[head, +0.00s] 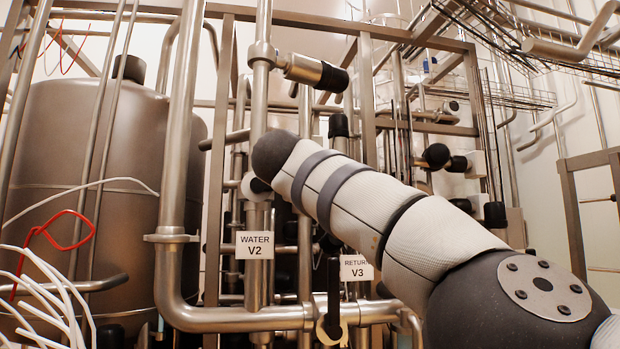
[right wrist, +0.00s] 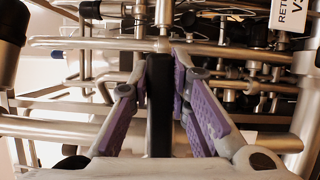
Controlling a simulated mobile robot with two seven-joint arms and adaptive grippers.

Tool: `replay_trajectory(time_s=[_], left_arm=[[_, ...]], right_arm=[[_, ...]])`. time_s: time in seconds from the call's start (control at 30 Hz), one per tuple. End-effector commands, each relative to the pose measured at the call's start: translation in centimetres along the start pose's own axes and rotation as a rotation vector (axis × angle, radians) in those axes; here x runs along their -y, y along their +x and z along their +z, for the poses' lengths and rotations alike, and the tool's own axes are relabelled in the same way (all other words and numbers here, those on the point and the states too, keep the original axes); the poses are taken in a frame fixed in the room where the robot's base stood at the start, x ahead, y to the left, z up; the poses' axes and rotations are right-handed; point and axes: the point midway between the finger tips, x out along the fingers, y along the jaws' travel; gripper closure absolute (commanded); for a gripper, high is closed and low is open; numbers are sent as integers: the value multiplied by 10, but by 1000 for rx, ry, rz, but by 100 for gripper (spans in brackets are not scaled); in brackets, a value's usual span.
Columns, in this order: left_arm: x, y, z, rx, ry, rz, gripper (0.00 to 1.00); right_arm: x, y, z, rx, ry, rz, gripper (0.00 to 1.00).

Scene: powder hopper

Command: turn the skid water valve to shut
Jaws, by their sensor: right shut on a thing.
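The "WATER V2" tag (head: 254,245) hangs on an upright steel pipe in the head view, below a white-and-black fitting (head: 254,187). My right arm crosses the head view from the lower right and ends close by this pipe; its gripper is hidden there. In the right wrist view my right gripper (right wrist: 160,85) is shut on a long black handle (right wrist: 158,120), with a purple pad on each side. The handle stands upright in that picture. Its valve body is not clearly seen. My left gripper is in neither view.
A "RETURN V3" tag (head: 357,268) hangs to the right, and a black lever (head: 333,297) stands low beside it. A large steel tank (head: 95,180) fills the left. Pipes and frame bars crowd around my right arm. White cables (head: 50,290) hang at lower left.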

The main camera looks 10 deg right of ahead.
Motion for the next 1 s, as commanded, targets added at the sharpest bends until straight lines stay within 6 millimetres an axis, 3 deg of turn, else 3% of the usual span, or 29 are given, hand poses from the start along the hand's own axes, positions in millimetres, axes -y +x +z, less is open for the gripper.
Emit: replay_trajectory(time_s=[0.5, 1.0], left_arm=[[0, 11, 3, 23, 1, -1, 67], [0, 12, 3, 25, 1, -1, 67]], right_arm=[[26, 1, -3, 0, 163, -82, 100], [29, 1, -6, -4, 167, -87, 100]])
